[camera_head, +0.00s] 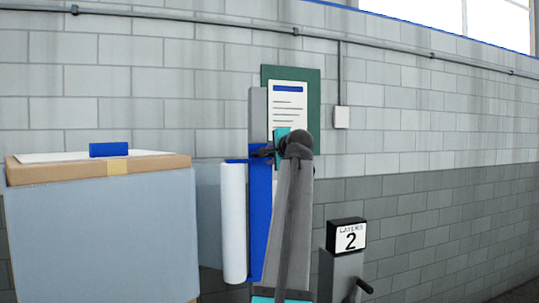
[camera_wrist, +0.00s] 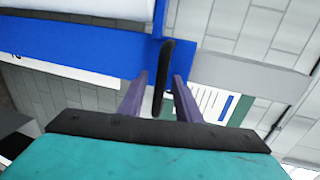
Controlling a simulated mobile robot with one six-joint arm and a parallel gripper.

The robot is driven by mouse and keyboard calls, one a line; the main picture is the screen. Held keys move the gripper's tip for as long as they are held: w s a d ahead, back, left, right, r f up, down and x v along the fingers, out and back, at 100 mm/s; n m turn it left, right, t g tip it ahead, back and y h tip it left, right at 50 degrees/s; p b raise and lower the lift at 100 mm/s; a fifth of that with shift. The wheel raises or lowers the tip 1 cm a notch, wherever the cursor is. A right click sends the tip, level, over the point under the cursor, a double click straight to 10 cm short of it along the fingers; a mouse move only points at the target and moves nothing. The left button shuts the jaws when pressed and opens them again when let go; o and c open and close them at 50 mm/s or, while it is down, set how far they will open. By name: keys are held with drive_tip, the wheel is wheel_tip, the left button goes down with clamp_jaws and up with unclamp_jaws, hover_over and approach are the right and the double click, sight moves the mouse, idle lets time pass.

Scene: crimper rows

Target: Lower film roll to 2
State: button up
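The white film roll (camera_head: 233,225) hangs upright beside the blue carriage (camera_head: 260,225) on a grey mast (camera_head: 257,108). In the wrist view the roll (camera_wrist: 95,7) is at the top, with the blue carriage (camera_wrist: 85,47) below it. A black handle (camera_wrist: 163,80) stands between the two purple fingers of my gripper (camera_wrist: 160,76), with a narrow gap on each side. My gripper is open around the handle. In the head view my gripper (camera_head: 266,151) is at the carriage's upper end, partly hidden by my arm.
A wrapped load with a cardboard top (camera_head: 100,170) stands at the left. A green notice board (camera_head: 312,100) hangs on the block wall behind my arm.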

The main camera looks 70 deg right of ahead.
drive_tip(key=shift+c, duration=0.3)
drive_tip(key=shift+w, duration=0.1)
clamp_jaws()
drive_tip(key=shift+f, duration=0.1)
wheel_tip(320, 180, down, 45)
drive_tip(key=b, duration=1.4)
drive_tip(key=shift+o, duration=0.3)
unclamp_jaws()
